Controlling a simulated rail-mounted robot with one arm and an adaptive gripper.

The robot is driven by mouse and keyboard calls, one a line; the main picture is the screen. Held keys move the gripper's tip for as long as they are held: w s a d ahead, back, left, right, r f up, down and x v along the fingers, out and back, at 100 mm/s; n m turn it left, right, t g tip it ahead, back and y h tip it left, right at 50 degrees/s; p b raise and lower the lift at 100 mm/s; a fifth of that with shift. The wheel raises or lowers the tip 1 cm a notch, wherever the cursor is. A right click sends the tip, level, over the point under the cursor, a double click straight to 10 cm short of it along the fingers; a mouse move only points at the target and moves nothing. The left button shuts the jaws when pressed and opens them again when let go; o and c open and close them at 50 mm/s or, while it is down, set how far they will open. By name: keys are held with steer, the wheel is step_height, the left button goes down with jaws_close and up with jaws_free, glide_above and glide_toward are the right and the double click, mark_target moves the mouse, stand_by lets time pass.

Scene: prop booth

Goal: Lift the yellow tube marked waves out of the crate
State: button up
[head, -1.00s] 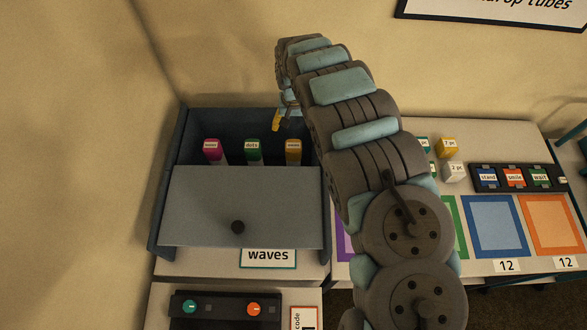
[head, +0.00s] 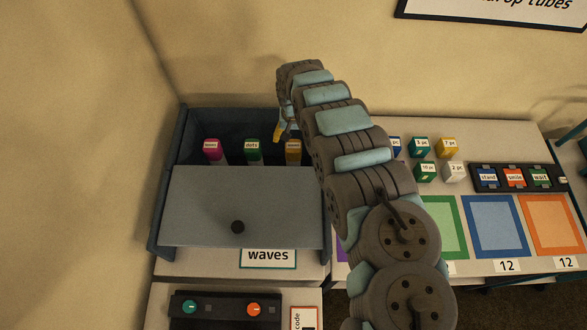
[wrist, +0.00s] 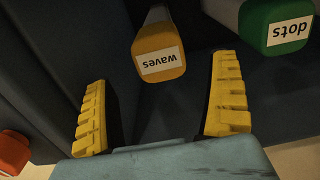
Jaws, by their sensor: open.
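The yellow tube marked waves (head: 293,147) stands in the dark blue-grey crate (head: 167,190), rightmost of three tubes. In the wrist view, its orange-yellow end with the waves label (wrist: 160,60) lies ahead of and between my two yellow fingers, with space on both sides. My gripper (wrist: 160,103) is open and empty. In the head view, only a yellow finger of my gripper (head: 278,132) shows, just behind the waves tube; my arm hides the rest. The tube's lower part is hidden behind the crate's front panel.
The green dots tube (head: 253,148) and a pink tube (head: 212,148) stand to the left in the crate. A knobbed front panel (head: 240,200) closes its near side. Several small blocks (head: 447,147) stand on the table to the right. A dark dial box (head: 225,308) lies in front.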

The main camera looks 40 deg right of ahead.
mark_target(294, 146)
steer(key=shift+s+a+f, duration=0.1)
steer(key=shift+f, duration=1.1)
steer(key=shift+s+a+f, duration=0.1)
steer(key=shift+f, duration=1.05)
steer(key=c, duration=1.3)
steer(key=shift+c, duration=0.2)
steer(key=shift+r, duration=0.1)
step_height(294, 146, up, 18)
steer(key=p, duration=0.1)
